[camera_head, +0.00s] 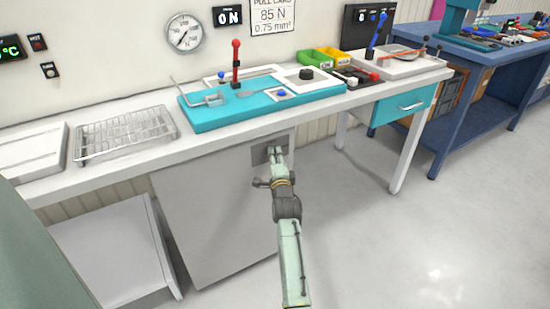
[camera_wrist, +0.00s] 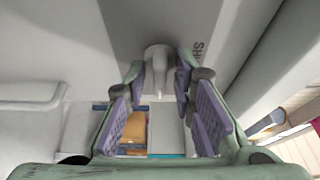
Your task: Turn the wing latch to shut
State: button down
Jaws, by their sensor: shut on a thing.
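My gripper (camera_head: 273,152) is at the small grey plate (camera_head: 257,157) on the front of the grey cabinet (camera_head: 215,215) under the bench. In the wrist view the pale wing latch (camera_wrist: 157,56) stands between the fingertips of my gripper (camera_wrist: 159,78), and the gripper is shut on it. The purple finger pads lie to either side of the latch. Dark letters (camera_wrist: 198,53), partly cut off by a finger, read about "SH" to the right of the latch. In the head view my fingers hide the latch, so its turn angle is hard to tell.
Above the cabinet, the white bench (camera_head: 110,178) carries a wire rack (camera_head: 125,133) and a turquoise board (camera_head: 225,112) with a red-knobbed lever (camera_head: 236,60). A low white shelf (camera_head: 110,250) stands at left. The floor (camera_head: 400,240) at right is clear.

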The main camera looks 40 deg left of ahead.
jog(key=shift+f+b, duration=0.15)
jog(key=shift+b, duration=0.25)
jog(key=n+g+y+b, duration=0.1)
jog(key=n+y+b, duration=0.1)
jog(key=n+b, duration=0.5)
jog(key=n+g+y+b, duration=0.1)
jog(key=n+y+b, duration=0.2)
jog(key=b, duration=1.6)
jog(key=n+g+y+b, duration=0.2)
jog(key=n+b, duration=1)
jog(key=b, duration=0.1)
jog(key=shift+w+d+f+y, duration=0.15)
jog(key=shift+w+f+y, duration=0.15)
jog(key=shift+y, duration=0.1)
jog(key=shift+r+n, duration=0.15)
jog(key=shift+n, duration=0.25)
jog(key=c, duration=1.7)
grip_release()
